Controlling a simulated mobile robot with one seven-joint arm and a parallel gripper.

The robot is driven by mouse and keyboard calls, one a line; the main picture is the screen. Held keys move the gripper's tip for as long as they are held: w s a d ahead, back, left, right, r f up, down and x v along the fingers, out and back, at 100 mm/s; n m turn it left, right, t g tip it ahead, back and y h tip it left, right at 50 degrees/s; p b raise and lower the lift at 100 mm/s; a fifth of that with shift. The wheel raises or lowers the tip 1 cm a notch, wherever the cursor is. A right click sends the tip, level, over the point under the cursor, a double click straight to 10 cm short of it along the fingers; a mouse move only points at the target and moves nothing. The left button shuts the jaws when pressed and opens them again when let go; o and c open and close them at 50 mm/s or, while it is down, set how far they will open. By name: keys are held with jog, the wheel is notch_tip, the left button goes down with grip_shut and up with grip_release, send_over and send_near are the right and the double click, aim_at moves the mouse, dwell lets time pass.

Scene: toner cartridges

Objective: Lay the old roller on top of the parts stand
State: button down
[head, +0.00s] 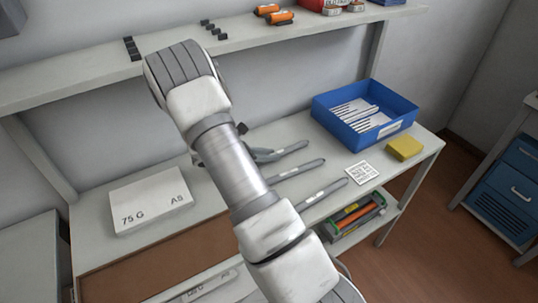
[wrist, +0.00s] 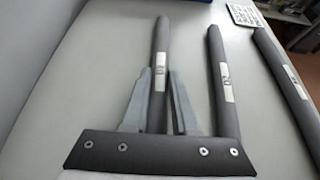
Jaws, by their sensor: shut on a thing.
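My gripper (wrist: 164,74) is shut on a dark grey roller (wrist: 161,38) with a white label, its fingers on either side of it. Its far end sticks out beyond the fingers; its near end is hidden behind my gripper. I cannot read the label surely, nor tell if the roller touches the bench. In the head view my gripper (head: 262,154) is partly hidden by my arm, with the held roller (head: 292,147) pointing right. Two similar labelled rollers lie beside it, a middle one (wrist: 222,85) and a right one (wrist: 282,68). I cannot identify the parts stand for certain.
A blue bin (head: 402,112) of parts, a white printed card (head: 362,172) and a yellow block (head: 404,148) are on the bench's right. A paper pack (head: 150,201) lies left. Small black rests (head: 132,48) and orange cylinders (head: 280,17) are on the upper shelf.

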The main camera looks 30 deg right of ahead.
jog(key=c, duration=0.7)
grip_release()
jog(key=shift+f, duration=0.15)
